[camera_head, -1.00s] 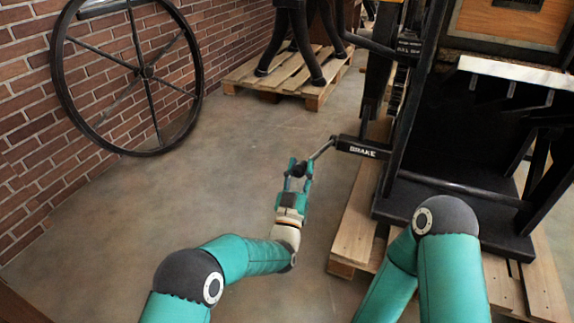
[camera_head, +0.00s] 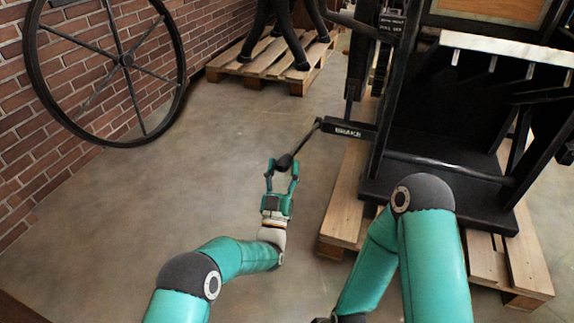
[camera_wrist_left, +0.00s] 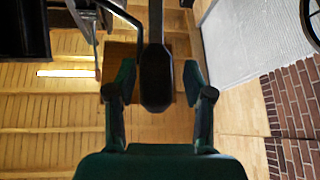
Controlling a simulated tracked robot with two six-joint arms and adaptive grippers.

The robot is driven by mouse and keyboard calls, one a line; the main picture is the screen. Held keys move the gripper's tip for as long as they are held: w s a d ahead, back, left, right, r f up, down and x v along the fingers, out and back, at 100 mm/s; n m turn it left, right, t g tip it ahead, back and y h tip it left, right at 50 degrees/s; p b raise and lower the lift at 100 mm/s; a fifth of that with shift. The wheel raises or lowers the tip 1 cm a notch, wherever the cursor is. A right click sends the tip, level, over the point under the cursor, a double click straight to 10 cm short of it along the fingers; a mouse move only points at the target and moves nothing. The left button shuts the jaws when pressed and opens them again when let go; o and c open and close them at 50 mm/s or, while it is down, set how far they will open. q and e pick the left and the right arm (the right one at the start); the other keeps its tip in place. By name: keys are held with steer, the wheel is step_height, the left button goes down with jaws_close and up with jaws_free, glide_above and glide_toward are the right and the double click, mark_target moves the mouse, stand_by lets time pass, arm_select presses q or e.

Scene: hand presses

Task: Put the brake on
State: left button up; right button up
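The brake arm (camera_head: 348,129), a dark bar with the white word BRAKE, sticks out to the left from the black press. From its end a thin dark lever (camera_head: 303,143) slants down and left to a rounded dark knob (camera_head: 285,161). My left gripper (camera_head: 282,165), teal, is open with its fingers on either side of the knob. In the left wrist view, the knob (camera_wrist_left: 156,80) sits between the open fingers of the left gripper (camera_wrist_left: 159,72), with gaps showing on both sides.
The black press (camera_head: 440,130) stands on a wooden pallet (camera_head: 335,215) at the right. A large spoked wheel (camera_head: 126,60) leans by the brick wall at the left. Another pallet (camera_head: 262,62) with a machine is at the back. The floor left of my gripper is clear.

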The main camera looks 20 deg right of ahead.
arm_select(q)
steer(key=shift+o, duration=0.2)
steer(key=shift+r, duration=0.25)
steer(key=v, duration=1.2)
steer(key=shift+w+f, duration=0.1)
